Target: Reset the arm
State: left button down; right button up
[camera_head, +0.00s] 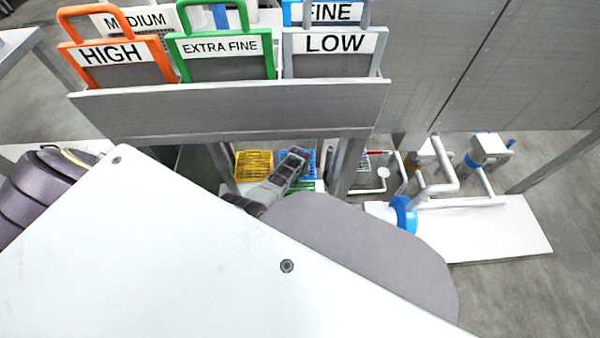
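A grey and dark gripper (290,168) shows below the sign rack, and its arm comes out from behind a large white panel. It appears to be my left gripper, since a purple-grey arm link of mine shows at the left edge. Its fingers point up and away, near a yellow basket and a blue basket. It is too small to tell whether it is open or shut or holds anything. Much of the arm is hidden by the white panel. My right gripper is not in view.
A grey rack (240,108) holds framed signs, including an orange HIGH sign (112,55), a green EXTRA FINE sign (222,48) and a grey LOW sign (335,45). Below are a yellow basket (254,164), a blue basket (308,156) and white pipework (440,185) on a white base (490,236).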

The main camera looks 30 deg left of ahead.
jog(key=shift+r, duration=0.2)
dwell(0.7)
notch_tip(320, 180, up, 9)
jog(key=p, duration=0.9)
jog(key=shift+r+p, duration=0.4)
jog(key=shift+p, duration=0.15)
